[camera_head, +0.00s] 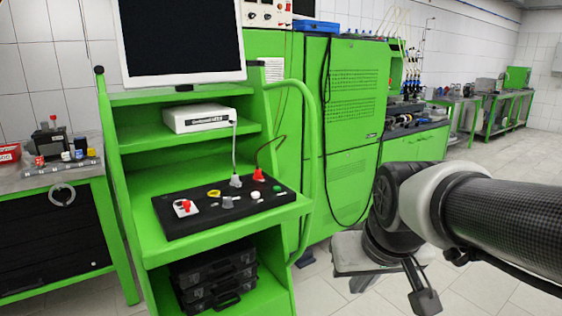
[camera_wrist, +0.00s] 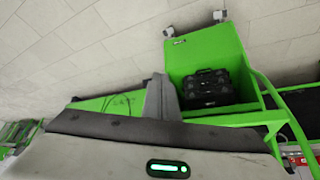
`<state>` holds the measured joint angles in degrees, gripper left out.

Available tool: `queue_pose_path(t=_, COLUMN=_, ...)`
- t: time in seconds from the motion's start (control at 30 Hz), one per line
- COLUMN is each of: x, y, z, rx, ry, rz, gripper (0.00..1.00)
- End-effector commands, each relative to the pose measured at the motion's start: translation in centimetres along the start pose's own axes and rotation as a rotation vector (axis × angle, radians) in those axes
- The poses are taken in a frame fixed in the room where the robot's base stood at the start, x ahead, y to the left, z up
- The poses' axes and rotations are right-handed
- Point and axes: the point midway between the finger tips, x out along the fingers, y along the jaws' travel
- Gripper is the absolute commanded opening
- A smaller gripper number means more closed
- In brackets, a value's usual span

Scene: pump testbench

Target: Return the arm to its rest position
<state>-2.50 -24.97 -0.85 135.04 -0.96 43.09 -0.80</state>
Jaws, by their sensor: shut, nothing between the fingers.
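My arm (camera_head: 510,215) reaches in from the right edge of the head view and bends down at its dark wrist joint. My gripper (camera_head: 424,300) hangs below that joint, low at the right, in front of the tiled floor. It is apart from the green workstation (camera_head: 228,290) and holds nothing. In the wrist view my gripper's fingers (camera_wrist: 163,97) are together and empty. Behind them show a green frame and a black case (camera_wrist: 208,88) on a green shelf.
A black board (camera_head: 180,220) with small parts, a white box (camera_head: 198,118) and a monitor (camera_head: 182,40) stand on the workstation. Several black cases (camera_head: 215,278) are stacked below. Tall green cabinets (camera_head: 350,100) stand behind my gripper. Open floor (camera_head: 480,150) lies at the back right.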

Motion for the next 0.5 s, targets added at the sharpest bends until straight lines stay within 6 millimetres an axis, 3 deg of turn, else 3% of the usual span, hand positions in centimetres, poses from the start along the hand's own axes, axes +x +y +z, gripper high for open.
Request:
queue_pose_path(t=0.1, x=-2.2, y=0.2, z=2.6, rx=0.019, ry=0.014, rz=0.003, gripper=0.00)
queue_pose_path(t=0.37, x=-4.8, y=0.3, z=7.5, rx=0.053, ry=0.028, rz=0.010, gripper=0.00)
queue_pose_path(t=0.4, x=-6.5, y=0.4, z=6.5, rx=0.052, ry=0.024, rz=0.009, gripper=0.00)
queue_pose_path(t=0.5, x=-8.3, y=0.4, z=5.4, rx=0.051, ry=0.021, rz=0.009, gripper=0.00)
